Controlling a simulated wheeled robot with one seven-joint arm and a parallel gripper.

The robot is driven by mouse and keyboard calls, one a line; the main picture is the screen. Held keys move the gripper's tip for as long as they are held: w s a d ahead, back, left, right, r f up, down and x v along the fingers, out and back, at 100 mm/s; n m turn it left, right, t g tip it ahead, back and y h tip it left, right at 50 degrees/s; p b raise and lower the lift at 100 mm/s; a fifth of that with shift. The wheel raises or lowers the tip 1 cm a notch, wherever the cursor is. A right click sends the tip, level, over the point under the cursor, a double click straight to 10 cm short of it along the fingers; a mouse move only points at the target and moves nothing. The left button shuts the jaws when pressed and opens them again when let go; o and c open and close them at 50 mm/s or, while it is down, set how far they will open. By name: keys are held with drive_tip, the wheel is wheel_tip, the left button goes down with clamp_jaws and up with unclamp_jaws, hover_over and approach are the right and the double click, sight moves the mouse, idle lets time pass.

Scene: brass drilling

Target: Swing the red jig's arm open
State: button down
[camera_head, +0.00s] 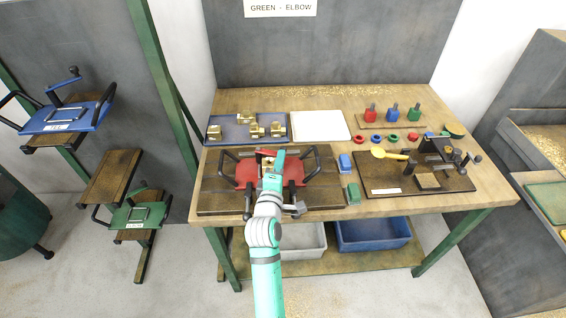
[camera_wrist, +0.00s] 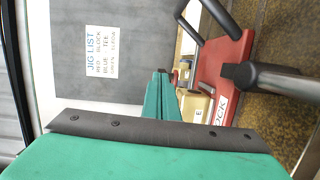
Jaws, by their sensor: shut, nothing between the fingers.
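The red jig (camera_head: 246,172) lies on a dark board on the workbench, with black loop handles at its left and right. In the wrist view its red plate (camera_wrist: 225,65) carries a partly visible label ending in "OCK". A brass block (camera_wrist: 197,107) marked "E" sits at the plate. My gripper (camera_head: 280,154) is over the middle of the jig; in the wrist view its green fingers (camera_wrist: 161,74) are together and empty. Their tips are close to a small red and dark part of the jig; contact cannot be told. My arm and fingers hide much of the jig's middle, so its arm's position is unclear.
A blue tray (camera_head: 230,140) with brass parts and a white sheet (camera_head: 320,125) lie behind. Blue and green blocks, a yellow-handled tool (camera_head: 388,154) and a black drilling fixture (camera_head: 437,150) stand to the right. Black handles (camera_wrist: 265,80) rise beside my fingers.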

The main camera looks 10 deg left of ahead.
drive_tip(key=shift+w+d, duration=0.45)
drive_tip(key=shift+w, duration=0.2)
drive_tip(key=shift+w+d, duration=0.25)
drive_tip(key=shift+w, duration=0.65)
drive_tip(key=s, duration=1)
drive_tip(key=shift+s+d+r, duration=0.1)
drive_tip(key=shift+s+r, duration=0.05)
drive_tip(key=shift+s, duration=0.2)
